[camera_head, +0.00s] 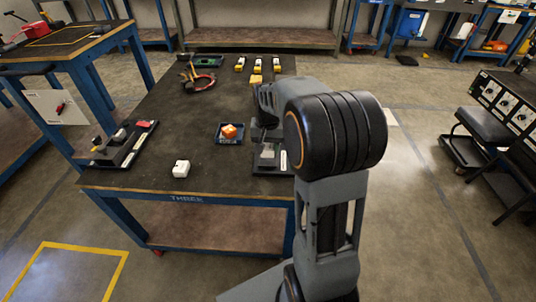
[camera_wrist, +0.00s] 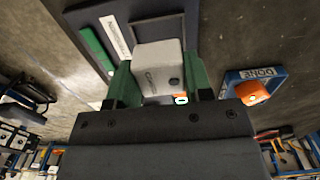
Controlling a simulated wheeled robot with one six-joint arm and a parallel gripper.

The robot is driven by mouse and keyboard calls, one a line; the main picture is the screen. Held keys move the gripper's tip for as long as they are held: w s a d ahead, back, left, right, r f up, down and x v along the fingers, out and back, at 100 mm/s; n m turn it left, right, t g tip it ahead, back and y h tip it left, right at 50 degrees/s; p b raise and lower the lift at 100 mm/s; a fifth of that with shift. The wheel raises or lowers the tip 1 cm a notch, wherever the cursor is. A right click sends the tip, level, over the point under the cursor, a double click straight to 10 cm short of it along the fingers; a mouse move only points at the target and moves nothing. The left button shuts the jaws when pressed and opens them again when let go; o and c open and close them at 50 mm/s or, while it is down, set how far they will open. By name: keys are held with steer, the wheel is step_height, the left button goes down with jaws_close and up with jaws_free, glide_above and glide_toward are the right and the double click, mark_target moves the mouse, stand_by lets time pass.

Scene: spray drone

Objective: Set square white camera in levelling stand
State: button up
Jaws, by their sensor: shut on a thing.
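In the wrist view my gripper (camera_wrist: 158,72) is shut on a white, boxy camera (camera_wrist: 157,60), with one green finger on each side. The camera is in front of a dark, square-framed fixture (camera_wrist: 188,28), which looks like the levelling stand. I cannot tell whether the camera touches it. The same fixture (camera_head: 270,171) shows in the head view at the table's front right, partly hidden by my arm. My gripper and the camera are hard to make out there.
A blue tray (camera_head: 239,141) marked DONE holds an orange item (camera_head: 229,131) beside the fixture. Another white block (camera_head: 181,169) sits near the table's front edge. A dark tray (camera_head: 122,158) lies at the left edge. Yellow and white items (camera_head: 240,64) stand at the back. The table's middle left is clear.

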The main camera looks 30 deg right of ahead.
mark_target(268, 154)
steer(key=shift+w+f+b, duration=0.15)
steer(key=shift+f+b, duration=0.3)
steer(key=shift+f, duration=1.25)
steer(key=shift+f, duration=0.1)
steer(key=shift+f, duration=0.1)
steer(key=o, duration=0.9)
steer(key=shift+o, duration=0.2)
